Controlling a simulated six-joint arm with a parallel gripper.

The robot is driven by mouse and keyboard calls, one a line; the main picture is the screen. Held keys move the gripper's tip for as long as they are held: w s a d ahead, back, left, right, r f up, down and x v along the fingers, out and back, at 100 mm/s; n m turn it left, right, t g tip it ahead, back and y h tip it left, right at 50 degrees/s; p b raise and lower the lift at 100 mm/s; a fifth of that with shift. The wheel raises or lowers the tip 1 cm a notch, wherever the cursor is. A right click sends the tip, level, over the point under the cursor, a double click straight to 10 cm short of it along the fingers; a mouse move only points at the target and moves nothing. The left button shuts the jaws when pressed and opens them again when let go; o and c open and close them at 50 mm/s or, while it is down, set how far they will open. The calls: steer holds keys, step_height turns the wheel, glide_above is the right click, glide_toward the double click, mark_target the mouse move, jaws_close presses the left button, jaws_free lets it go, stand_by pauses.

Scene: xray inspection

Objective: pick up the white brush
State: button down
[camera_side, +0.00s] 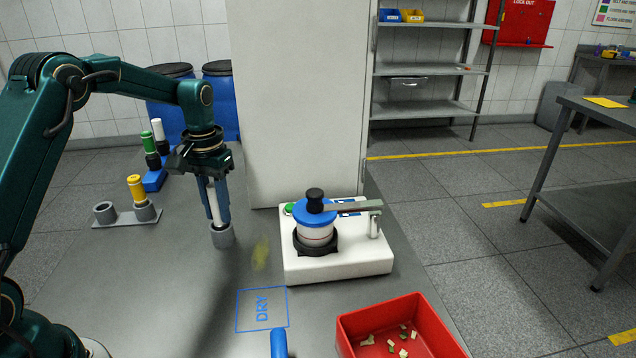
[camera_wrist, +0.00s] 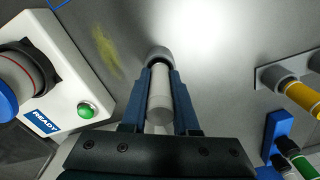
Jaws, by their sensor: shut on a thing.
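The white brush (camera_side: 213,203) is upright, a pale cylinder between the blue fingers of my gripper (camera_side: 218,214). My gripper points down and is shut on the brush. The brush's lower end meets a grey round cup (camera_side: 221,237) on the table, and its tip is hidden there. In the wrist view the white brush (camera_wrist: 160,95) lies between both fingers (camera_wrist: 160,84), with the grey cup (camera_wrist: 159,53) at its far end.
A white machine (camera_side: 337,262) with a blue-topped pot stands to the right. A two-cup holder (camera_side: 127,217) with a yellow-handled brush (camera_side: 136,188) is left, near green and white brushes. A red bin (camera_side: 398,330) is front right. A yellow smear (camera_side: 261,253) marks the table.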

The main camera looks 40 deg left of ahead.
mark_target(209, 185)
steer(key=shift+r, duration=0.55)
steer(key=r, duration=0.3)
steer(key=shift+s+a+r, duration=0.15)
steer(key=shift+a+r, duration=0.1)
steer(key=shift+a, duration=0.05)
steer(key=s+a+r, duration=0.6)
steer(key=s+a, duration=0.1)
steer(key=a, duration=0.2)
steer(key=w+d+f+m+t+y, duration=0.1)
steer(key=w+d+m, duration=0.3)
steer(key=d, duration=0.4)
steer(key=w+d+f+m+t+y, duration=0.1)
steer(key=w+d+f+m, duration=0.2)
steer(key=w+d+m, duration=0.2)
steer(key=w+d, duration=0.2)
steer(key=d, duration=0.1)
steer(key=shift+w, duration=0.25)
steer(key=shift+f, duration=0.2)
